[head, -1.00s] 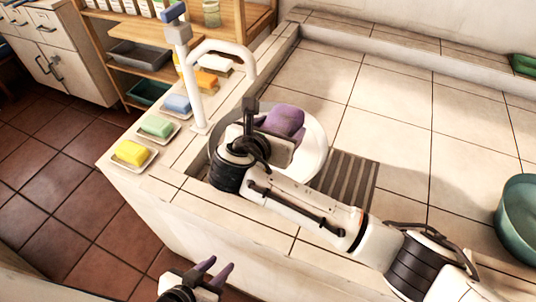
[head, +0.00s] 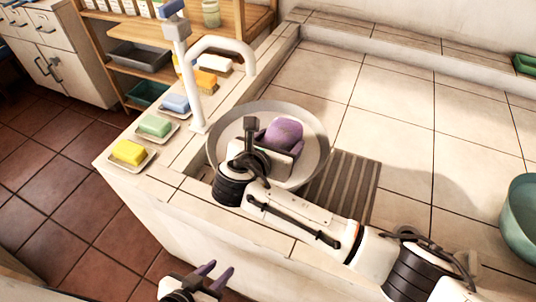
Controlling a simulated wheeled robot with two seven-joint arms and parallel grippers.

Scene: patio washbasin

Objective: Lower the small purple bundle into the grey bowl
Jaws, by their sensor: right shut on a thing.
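The small purple bundle (head: 285,133) is a rounded soft lump. My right gripper (head: 268,142) is shut on it, and the gripper's body hides its near side. The grey bowl (head: 236,117) is round and wide and stands beside the tap. The bundle appears within the bowl's rim in the head view; I cannot tell whether it touches the inside. The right wrist and arm hide the bowl's near left part. My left gripper (head: 213,273) is open and empty at the bottom edge, low in front of the counter, its purple fingers apart.
A white curved tap (head: 222,45) rises left of the bowl. Soap bars, including yellow (head: 129,152) and green (head: 155,126), sit on dishes along the left edge. A slatted drain (head: 345,185) lies right of the bowl. A teal basin (head: 520,220) stands far right.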

